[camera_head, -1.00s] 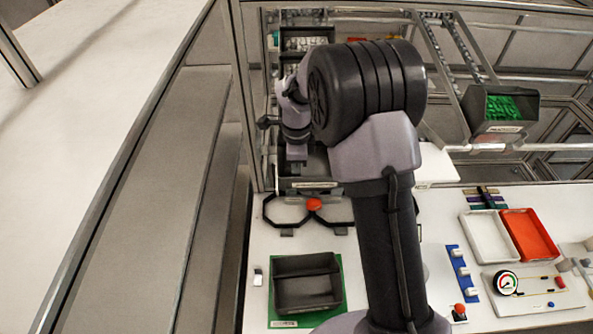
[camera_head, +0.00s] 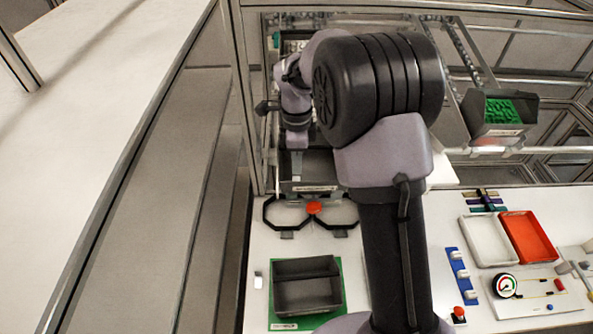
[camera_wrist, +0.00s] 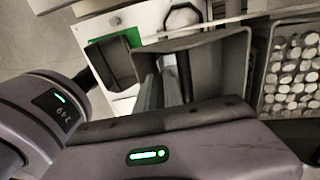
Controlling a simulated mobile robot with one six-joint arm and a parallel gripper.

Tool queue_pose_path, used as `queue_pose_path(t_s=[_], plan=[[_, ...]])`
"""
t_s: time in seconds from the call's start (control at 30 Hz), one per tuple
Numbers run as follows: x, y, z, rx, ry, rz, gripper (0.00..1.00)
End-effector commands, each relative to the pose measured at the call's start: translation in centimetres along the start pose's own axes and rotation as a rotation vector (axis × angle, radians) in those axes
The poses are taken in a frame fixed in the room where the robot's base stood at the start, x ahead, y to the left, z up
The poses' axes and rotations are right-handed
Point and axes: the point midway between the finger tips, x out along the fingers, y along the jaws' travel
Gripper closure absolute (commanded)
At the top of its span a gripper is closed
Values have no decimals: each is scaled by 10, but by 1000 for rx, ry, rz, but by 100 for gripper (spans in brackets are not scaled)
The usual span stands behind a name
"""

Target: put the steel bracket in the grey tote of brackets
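My gripper (camera_wrist: 168,85) points into a grey tote (camera_wrist: 236,62) on the rack. In the head view its narrow grey end (camera_head: 297,165) shows over the same tote (camera_head: 318,187), behind the white bench. In the wrist view, long grey metal shapes reach from the gripper's dark body into the tote. I cannot tell finger from bracket there, nor whether the gripper is open or shut. I cannot make out the steel bracket for certain in either view. The gripper's body hides the near part of the tote.
A bin of silver round pieces (camera_wrist: 290,65) adjoins the tote on the right. A dark tray (camera_head: 292,296) stands on a green mat (camera_head: 334,318) on the bench. A bin of green pieces (camera_head: 485,130) hangs right.

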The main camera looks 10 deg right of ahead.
Motion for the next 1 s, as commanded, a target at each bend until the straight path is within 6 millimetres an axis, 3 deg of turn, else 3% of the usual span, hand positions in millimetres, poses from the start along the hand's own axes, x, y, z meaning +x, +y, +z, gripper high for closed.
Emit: queue_pose_path(t_s=[0.1,0.33,0.43,0.53,0.6,0.67,0.7,0.8,0.9,1.0], plan=[[-36,-1,0,0,-1,-7,88],[-72,1,0,-11,-4,-11,88],[-104,22,-2,-126,-26,-56,88],[-153,75,-9,-385,-58,-158,88],[-179,124,-14,-605,-62,-251,88],[-191,167,-20,-791,-47,-335,88],[-193,194,-23,-907,-30,-388,88],[-187,246,-29,-1143,30,-501,88],[-175,274,-31,-1287,80,-566,88],[-169,284,-32,-1347,105,-590,88]])
